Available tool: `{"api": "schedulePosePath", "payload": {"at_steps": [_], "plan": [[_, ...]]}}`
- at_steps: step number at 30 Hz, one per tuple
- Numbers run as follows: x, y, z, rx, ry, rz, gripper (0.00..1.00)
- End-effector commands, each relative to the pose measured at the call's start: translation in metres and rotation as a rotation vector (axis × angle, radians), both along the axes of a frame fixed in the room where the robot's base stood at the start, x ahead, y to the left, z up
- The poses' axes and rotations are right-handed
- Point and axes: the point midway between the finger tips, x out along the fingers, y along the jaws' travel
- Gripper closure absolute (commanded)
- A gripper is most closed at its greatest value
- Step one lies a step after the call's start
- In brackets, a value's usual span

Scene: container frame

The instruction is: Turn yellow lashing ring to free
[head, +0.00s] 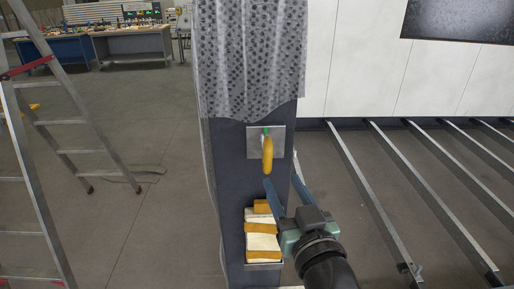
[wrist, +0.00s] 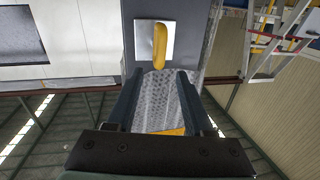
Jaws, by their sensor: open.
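The yellow lashing ring (head: 267,156) hangs down from a square metal plate (head: 280,142) on the dark post. A small green mark shows at the top of the ring. In the wrist view the ring (wrist: 159,46) lies in front of the plate (wrist: 142,40), beyond the fingertips. My gripper (head: 283,184) is open and empty, just below and to the right of the ring in the head view. Its two fingers also show in the wrist view (wrist: 155,82), apart, with the ring between their lines but not touched as far as I can see.
A grey patterned cover (head: 250,60) drapes the upper post (head: 229,200). Below the ring, a small shelf holds cream and orange bundles (head: 262,240). Metal rails (head: 375,185) run along the floor at right.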

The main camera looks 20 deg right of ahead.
Motion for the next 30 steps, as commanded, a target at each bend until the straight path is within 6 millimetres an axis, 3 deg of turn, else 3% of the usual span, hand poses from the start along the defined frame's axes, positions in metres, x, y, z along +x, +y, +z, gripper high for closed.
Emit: {"api": "schedulePosePath", "payload": {"at_steps": [6, 15, 21, 30], "plan": [[0.041, -0.003, 0.005, -0.001, 0.0, 0.003, 0.48], [0.084, -0.006, 0.004, -0.001, -0.001, 0.002, 0.48], [0.098, -0.007, 0.002, -0.001, -0.002, 0.001, 0.48], [0.101, -0.008, 0.001, -0.001, -0.002, 0.001, 0.48]]}}
